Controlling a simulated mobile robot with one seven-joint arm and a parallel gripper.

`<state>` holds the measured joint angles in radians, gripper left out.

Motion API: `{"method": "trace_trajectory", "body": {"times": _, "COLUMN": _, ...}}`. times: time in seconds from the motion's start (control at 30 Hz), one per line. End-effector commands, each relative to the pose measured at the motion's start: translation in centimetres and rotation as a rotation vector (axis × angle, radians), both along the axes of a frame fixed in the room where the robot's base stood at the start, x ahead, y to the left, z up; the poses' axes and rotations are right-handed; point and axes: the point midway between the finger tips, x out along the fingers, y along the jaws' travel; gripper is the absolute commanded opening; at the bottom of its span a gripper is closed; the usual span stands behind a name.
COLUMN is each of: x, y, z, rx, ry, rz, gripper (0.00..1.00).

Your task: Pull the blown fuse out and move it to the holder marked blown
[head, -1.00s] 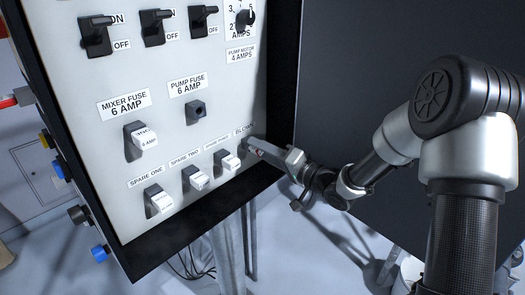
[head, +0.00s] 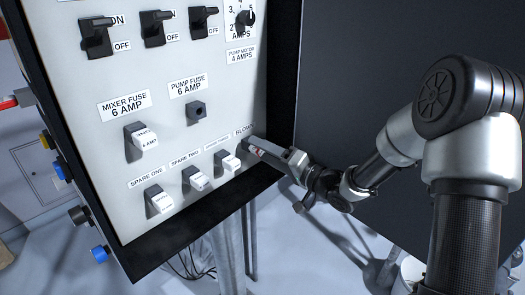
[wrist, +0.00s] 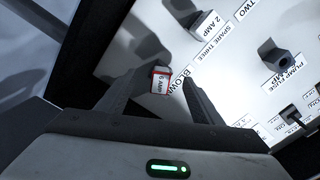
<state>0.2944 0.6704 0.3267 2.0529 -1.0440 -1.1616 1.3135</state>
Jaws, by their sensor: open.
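A white fuse (wrist: 159,82) with red edges and a "6 AMP" label sits at the holder marked BLOWN in the wrist view. My gripper (wrist: 163,75) is open, with one finger on each side of this fuse and visible gaps. In the head view my gripper (head: 264,150) is at the panel's lower right, beside the BLOWN label (head: 245,129), and largely hides the fuse and its holder. The pump fuse holder (head: 196,112) is empty, with its dark socket showing.
The mixer fuse (head: 145,138) is in its holder. Spare one (head: 161,202), spare two (head: 199,180) and spare three (head: 229,161) stand in a row left of my gripper. Switches (head: 96,38) and a dial (head: 244,18) are above. The panel's black frame edge is close below.

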Motion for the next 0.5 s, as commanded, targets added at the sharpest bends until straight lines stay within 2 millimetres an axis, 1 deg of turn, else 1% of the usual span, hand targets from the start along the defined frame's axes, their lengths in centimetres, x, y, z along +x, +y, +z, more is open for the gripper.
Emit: {"method": "trace_trajectory", "body": {"times": 0.5, "x": -1.6, "y": -2.1, "z": 0.1, "rx": 0.001, "ry": 0.002, "rz": 0.0, "gripper": 0.6}}
